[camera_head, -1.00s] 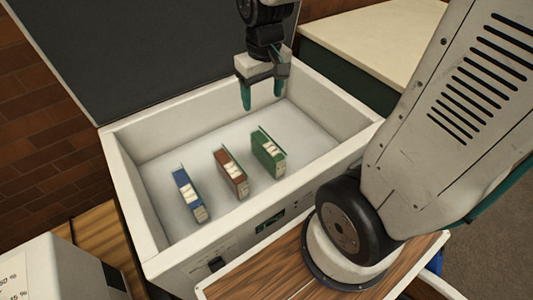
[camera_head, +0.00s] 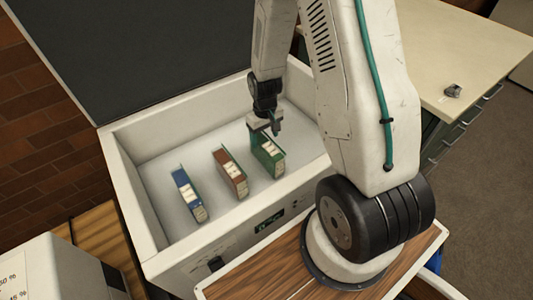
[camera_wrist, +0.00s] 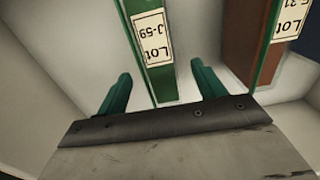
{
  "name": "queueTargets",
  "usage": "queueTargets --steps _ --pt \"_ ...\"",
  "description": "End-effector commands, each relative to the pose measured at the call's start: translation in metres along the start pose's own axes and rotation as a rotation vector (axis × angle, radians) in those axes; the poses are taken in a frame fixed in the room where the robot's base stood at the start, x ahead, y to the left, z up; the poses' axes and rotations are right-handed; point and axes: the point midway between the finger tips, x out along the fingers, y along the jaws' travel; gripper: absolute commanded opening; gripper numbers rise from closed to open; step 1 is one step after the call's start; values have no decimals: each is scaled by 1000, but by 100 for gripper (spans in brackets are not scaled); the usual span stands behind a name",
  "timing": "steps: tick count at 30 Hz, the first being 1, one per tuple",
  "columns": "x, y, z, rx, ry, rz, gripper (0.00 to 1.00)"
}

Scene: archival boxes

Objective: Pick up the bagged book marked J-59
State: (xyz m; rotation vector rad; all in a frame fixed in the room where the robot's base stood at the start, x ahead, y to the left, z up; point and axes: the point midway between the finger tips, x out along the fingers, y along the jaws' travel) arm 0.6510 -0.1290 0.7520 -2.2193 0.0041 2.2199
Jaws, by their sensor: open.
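The green bagged book (camera_head: 268,157) stands upright in the white freezer-like box, rightmost of three. In the wrist view its label reads "Lot J-59", upside down, on the green book (camera_wrist: 160,81). My gripper (camera_head: 264,131) is right above and at the green book. In the wrist view my gripper (camera_wrist: 160,88) is open, with one teal finger on each side of the book's end.
A brown book (camera_head: 230,174) and a blue book (camera_head: 188,195) stand to the left in the same box. In the wrist view the brown book (camera_wrist: 250,40) is close to the right finger. The box's white walls (camera_head: 120,175) surround them. A pale counter (camera_head: 460,60) is at the right.

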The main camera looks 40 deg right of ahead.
Motion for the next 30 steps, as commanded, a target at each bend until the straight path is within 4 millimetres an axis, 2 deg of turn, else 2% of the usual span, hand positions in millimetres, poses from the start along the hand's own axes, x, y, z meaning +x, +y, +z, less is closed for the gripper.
queueTargets --steps 9,18,19,24,26,30 --pt "43 2 6 0 -1 0 69" --pt "48 1 5 0 2 1 69" --pt "48 1 5 0 2 1 66" --pt "48 1 5 0 2 1 19" --pt "48 1 5 0 2 1 3" --pt "48 2 5 0 2 1 3"
